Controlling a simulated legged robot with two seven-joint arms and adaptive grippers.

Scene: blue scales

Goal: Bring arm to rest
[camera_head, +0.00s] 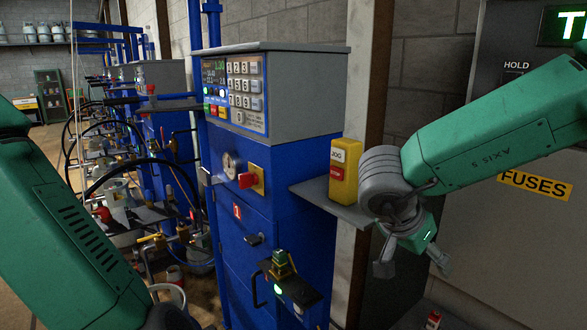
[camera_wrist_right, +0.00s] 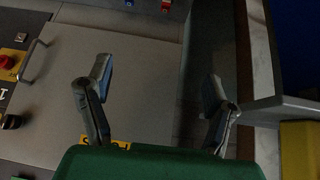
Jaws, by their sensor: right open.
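My right arm comes in from the right in the head view, and its gripper (camera_head: 411,267) hangs below the wrist with the fingers apart. In the right wrist view the two fingers (camera_wrist_right: 158,92) are spread with nothing between them. The gripper is in front of and below the small shelf that holds a yellow control box. My left arm (camera_head: 65,235) shows as a green link at the left of the head view. Its gripper is out of the picture.
A blue scale cabinet (camera_head: 255,180) with a keypad stands in the middle. The yellow control box (camera_head: 346,176) stands on a grey shelf (camera_head: 335,203) beside my right wrist. A grey panel (camera_head: 500,235) with a fuses label is behind my right arm. Hoses and valves crowd the left.

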